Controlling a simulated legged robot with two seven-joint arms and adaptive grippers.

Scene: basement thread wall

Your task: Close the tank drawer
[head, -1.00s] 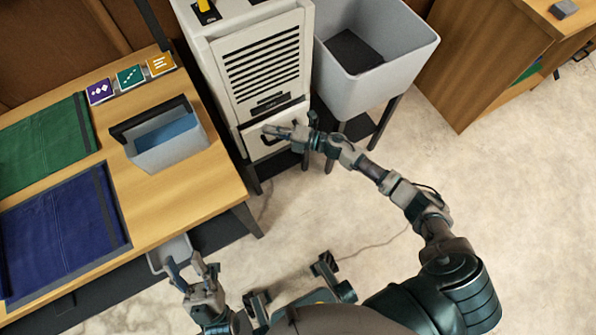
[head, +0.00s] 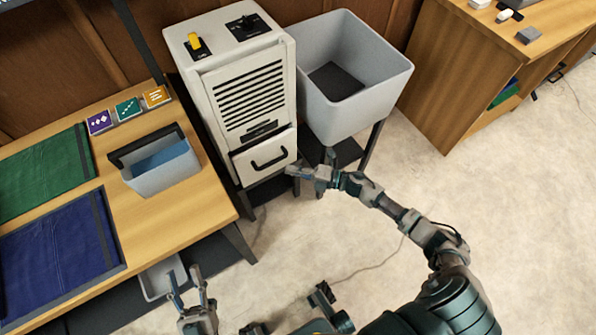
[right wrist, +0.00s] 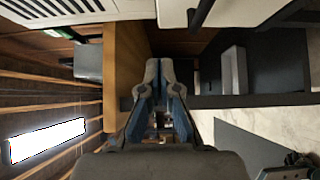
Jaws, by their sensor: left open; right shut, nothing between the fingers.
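The tank drawer (head: 246,168) is the white front with a black handle (head: 268,160) low on a white dehumidifier (head: 215,88). Its front looks about flush with the cabinet; I cannot tell if a small gap remains. My right gripper (head: 291,171) is shut and empty, just below and right of the drawer front in the head view. In the right wrist view, the fingers (right wrist: 160,68) are below the white cabinet and the dark handle (right wrist: 201,12), apart from the handle. My left gripper (head: 185,279) is open and empty, low beside the table.
A grey tub (head: 378,90) on a dark stand is right of the dehumidifier. A wooden table (head: 205,190) on the left holds a grey bin (head: 165,180) and cloths. Another grey bin (head: 150,285) is below the table. Pale floor (head: 480,220) is clear at right.

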